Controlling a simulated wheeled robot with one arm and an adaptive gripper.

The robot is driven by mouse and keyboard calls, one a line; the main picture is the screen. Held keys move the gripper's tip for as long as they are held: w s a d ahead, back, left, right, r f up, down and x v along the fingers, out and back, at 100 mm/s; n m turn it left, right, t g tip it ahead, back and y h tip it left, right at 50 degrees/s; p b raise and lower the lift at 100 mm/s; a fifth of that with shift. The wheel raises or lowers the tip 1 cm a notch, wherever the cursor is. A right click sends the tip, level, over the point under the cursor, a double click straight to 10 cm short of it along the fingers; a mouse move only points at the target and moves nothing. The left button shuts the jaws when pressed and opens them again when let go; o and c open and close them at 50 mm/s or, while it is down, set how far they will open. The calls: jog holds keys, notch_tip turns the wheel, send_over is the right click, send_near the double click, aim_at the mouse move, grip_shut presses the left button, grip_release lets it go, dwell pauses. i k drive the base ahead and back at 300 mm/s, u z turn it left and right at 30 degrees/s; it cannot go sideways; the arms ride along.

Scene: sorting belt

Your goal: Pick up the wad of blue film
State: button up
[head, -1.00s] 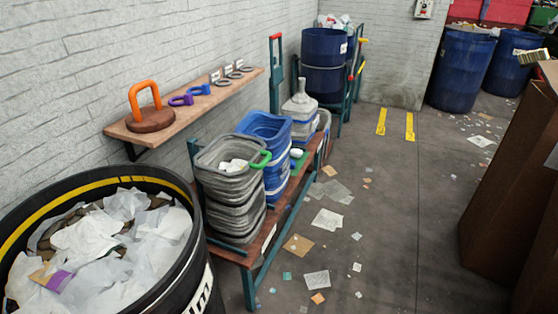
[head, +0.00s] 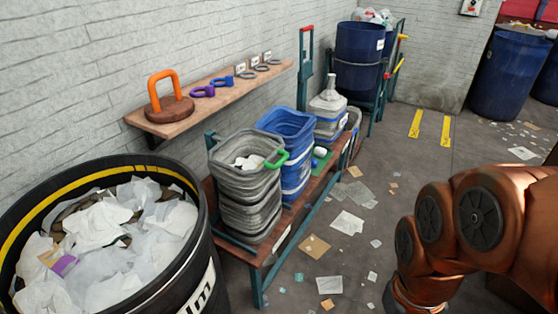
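I cannot make out a wad of blue film in the head view. A black barrel (head: 205,262) with a yellow band stands at the lower left, filled with crumpled white paper and film (head: 105,235), with a small purple piece (head: 64,265) among it. A stack of blue bins (head: 290,125) stands on a bench near the middle. My orange-brown arm shows at the right, bent downward. My gripper is not in the picture.
A stack of grey bins (head: 245,178) with a green handle stands on the low bench (head: 268,245). A wall shelf (head: 215,98) holds an orange-handled weight (head: 168,97) and small rings. Blue drums (head: 362,55) stand farther back. Paper scraps litter the otherwise open floor.

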aim_at(315, 162)
jog(key=k, duration=0.6)
jog(key=z, duration=0.65)
jog(key=i, duration=1.7)
jog(key=u, duration=0.95)
jog(key=i, duration=0.55)
jog(key=u, duration=0.65)
